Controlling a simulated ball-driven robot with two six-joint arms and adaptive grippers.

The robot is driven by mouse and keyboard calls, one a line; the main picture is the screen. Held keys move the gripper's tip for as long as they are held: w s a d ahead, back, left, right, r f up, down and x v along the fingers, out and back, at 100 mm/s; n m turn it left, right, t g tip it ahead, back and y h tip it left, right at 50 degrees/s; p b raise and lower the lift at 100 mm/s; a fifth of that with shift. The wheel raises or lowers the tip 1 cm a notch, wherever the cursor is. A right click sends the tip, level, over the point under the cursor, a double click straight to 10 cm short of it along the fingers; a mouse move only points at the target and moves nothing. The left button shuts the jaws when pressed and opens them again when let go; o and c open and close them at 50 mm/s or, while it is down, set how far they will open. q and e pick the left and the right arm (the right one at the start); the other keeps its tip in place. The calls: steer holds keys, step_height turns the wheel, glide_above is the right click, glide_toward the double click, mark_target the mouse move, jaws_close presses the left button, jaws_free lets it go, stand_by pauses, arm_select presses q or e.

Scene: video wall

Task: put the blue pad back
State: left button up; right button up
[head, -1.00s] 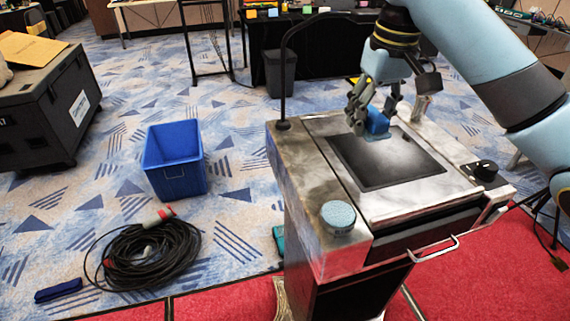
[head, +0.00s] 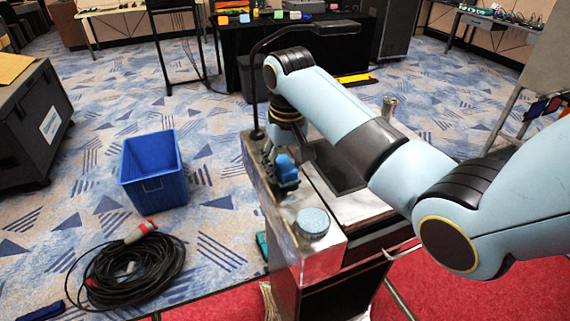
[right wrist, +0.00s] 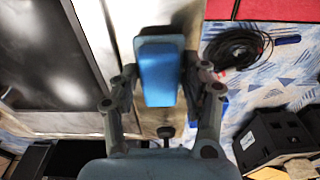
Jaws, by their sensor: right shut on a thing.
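The blue pad (head: 288,174) is held in my right gripper (head: 281,163), which is shut on it, above the left metal strip of the griddle stand (head: 352,207). In the right wrist view the pad (right wrist: 158,76) sits between the two fingers of my right gripper (right wrist: 160,85), over the pale metal strip. I cannot tell whether the pad touches the metal. A round light-blue speckled disc (head: 312,222) lies on the stand's front left corner, just in front of the pad. My left gripper is out of view.
The dark plate (head: 340,168) is partly hidden by my right arm. A thin black post (head: 256,90) rises at the stand's back left. A blue bin (head: 153,172) and coiled cable (head: 125,270) are on the floor to the left.

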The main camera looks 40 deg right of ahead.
steer(key=shift+f, duration=0.45)
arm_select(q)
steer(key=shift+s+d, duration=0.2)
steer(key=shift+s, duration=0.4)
arm_select(e)
steer(key=shift+f, duration=0.1)
steer(key=o, duration=1.1)
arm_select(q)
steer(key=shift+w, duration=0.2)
